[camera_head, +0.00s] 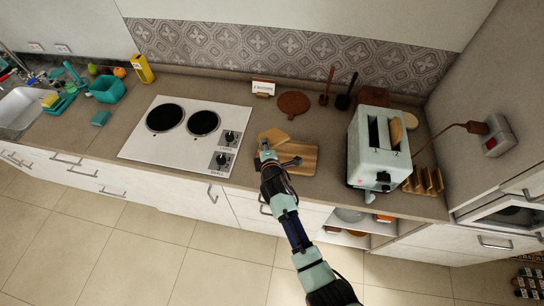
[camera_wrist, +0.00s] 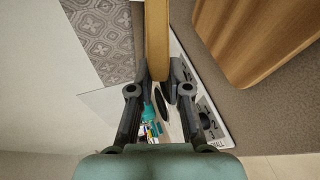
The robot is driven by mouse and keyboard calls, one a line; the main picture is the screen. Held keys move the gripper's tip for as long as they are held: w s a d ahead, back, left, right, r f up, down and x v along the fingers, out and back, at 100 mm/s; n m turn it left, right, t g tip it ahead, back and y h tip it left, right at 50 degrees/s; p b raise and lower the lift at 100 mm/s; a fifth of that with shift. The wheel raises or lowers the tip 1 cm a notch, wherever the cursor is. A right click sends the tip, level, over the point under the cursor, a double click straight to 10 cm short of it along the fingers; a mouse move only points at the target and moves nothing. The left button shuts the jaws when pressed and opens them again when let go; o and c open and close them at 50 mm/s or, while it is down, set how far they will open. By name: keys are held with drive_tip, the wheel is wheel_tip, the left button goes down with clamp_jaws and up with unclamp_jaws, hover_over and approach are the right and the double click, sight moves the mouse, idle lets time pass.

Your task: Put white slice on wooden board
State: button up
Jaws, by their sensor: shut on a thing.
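A bread slice (camera_head: 274,136) is held in my gripper (camera_head: 265,151); it looks tan rather than white. In the wrist view the slice (camera_wrist: 157,40) stands edge-on between the two fingertips of my gripper (camera_wrist: 159,88). The wooden board (camera_head: 302,155) lies on the counter beside my gripper, to its right. In the wrist view the board (camera_wrist: 255,40) is at the upper right, apart from the slice. In the head view the slice shows near the board's upper left corner. My arm hides part of the board's left end.
A pale toaster (camera_head: 366,158) with a slice (camera_head: 397,131) in one slot stands right of the board. A rack with several slices (camera_head: 427,182) is beyond it. A white cooktop (camera_head: 184,133) lies left. A round brown board (camera_head: 293,104) and a small sign (camera_head: 263,88) stand behind.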

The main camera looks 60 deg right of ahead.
wheel_tip(320, 180, down, 6)
drive_tip(key=b, duration=0.3)
drive_tip(key=shift+r+b, duration=0.25)
drive_tip(key=shift+b, duration=0.05)
drive_tip(key=shift+r, duration=0.1)
drive_tip(key=o, duration=0.6)
drive_tip(key=shift+s+a+r+p, duration=0.2)
drive_tip(key=shift+a+r+p, duration=0.1)
drive_tip(key=shift+p, duration=0.3)
drive_tip(key=p+v, duration=0.4)
drive_tip(key=v, duration=0.3)
drive_tip(key=shift+p, duration=0.4)
drive_tip(key=shift+s+f, duration=0.1)
